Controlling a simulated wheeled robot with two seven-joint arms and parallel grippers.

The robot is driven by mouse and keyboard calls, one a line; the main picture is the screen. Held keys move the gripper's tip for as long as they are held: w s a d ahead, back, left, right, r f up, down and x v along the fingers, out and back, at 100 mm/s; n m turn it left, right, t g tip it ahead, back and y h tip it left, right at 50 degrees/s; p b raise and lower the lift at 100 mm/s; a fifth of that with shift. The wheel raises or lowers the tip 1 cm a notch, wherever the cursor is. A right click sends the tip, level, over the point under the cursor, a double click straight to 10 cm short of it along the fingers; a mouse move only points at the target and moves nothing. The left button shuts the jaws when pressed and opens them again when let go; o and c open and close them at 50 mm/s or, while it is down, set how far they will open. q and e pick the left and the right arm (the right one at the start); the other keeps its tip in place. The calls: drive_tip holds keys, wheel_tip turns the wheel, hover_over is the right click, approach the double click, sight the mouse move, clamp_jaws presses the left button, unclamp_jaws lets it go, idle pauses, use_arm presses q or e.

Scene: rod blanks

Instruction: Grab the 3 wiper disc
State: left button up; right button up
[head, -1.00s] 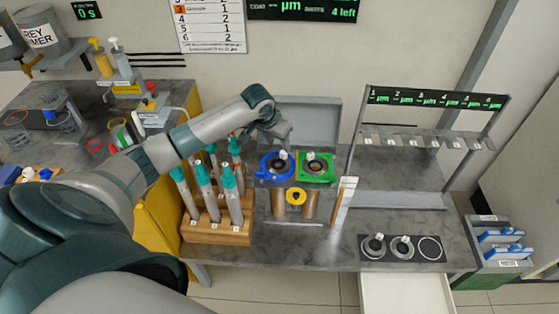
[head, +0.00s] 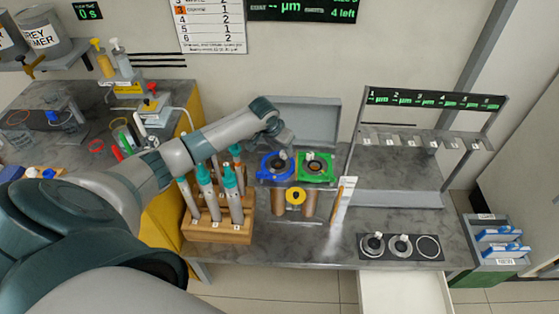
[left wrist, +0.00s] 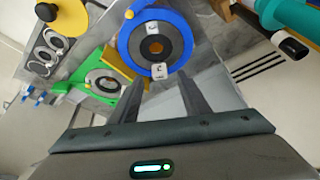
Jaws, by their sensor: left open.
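My left gripper (head: 286,142) is open and empty, just behind and above a blue round holder (head: 266,168). In the left wrist view its two fingers (left wrist: 160,98) point toward the blue holder (left wrist: 128,46), which has a dark disc (left wrist: 153,47) with an orange-brown centre and white tags. A green square holder (head: 331,170) with another dark disc (head: 314,168) sits right beside it. Two tagged discs (head: 373,244) (head: 400,246) lie on a black plate at the front right. I cannot read which disc is marked 3. My right gripper is not in view.
A wooden rack (head: 216,235) with several teal-topped tools stands left of the holders. A yellow round piece (head: 296,196) between copper-coloured cylinders is in front. The black plate (head: 440,262) has an empty-looking ring at right. A hook rack (head: 420,138) stands behind.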

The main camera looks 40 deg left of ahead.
use_arm(q)
drive_tip(key=shift+x, duration=1.15)
drive_tip(key=shift+c, duration=0.3)
clamp_jaws()
